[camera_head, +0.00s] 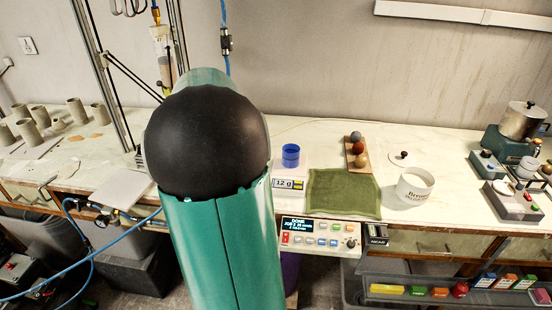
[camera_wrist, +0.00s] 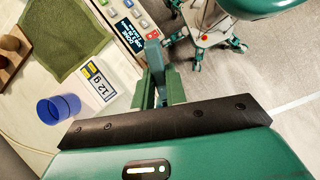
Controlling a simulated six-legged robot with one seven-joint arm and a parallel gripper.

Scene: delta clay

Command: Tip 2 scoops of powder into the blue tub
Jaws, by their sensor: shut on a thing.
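The blue tub (camera_head: 291,155) stands upright on a small white scale (camera_head: 290,172) whose display reads 12 g. The wrist view shows the tub (camera_wrist: 58,108) at left, beside the scale's display (camera_wrist: 97,80); I cannot tell what is inside it. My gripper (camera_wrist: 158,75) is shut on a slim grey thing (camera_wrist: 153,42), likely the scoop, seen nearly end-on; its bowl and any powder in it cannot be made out. The gripper appears right of the tub in the wrist view. In the head view my own arm hides the gripper. A white lettered container (camera_head: 413,190) stands open at right, holding pale stuff.
A green cloth (camera_head: 343,194) lies between the scale and the white container. A board with three balls (camera_head: 358,150) is behind it, and a knobbed lid (camera_head: 401,160) lies near the container. A control panel (camera_head: 319,234) is at the front edge. A pot (camera_head: 522,121) stands far right.

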